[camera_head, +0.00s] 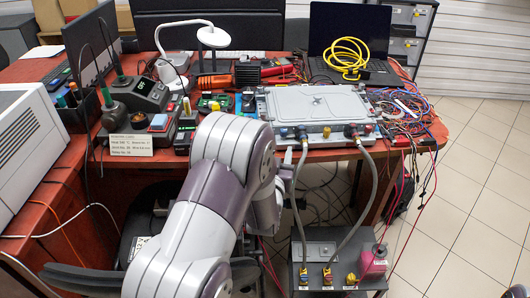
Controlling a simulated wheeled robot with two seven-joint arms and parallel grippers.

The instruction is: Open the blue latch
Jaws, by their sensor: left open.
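A grey metal box (315,103) lies on the red-topped table, with a row of fittings along its front edge. A small blue part (284,132) at the left end of that row looks like the blue latch; its exact position is too small to tell. My left gripper (288,160) is open just below and in front of the blue part, partly hidden by my own arm. I cannot tell whether it touches anything. My right gripper is not in view.
A laptop with a yellow cable coil (347,58), tangled wires (405,112), a lamp (213,38) and a soldering station (140,95) crowd the table.

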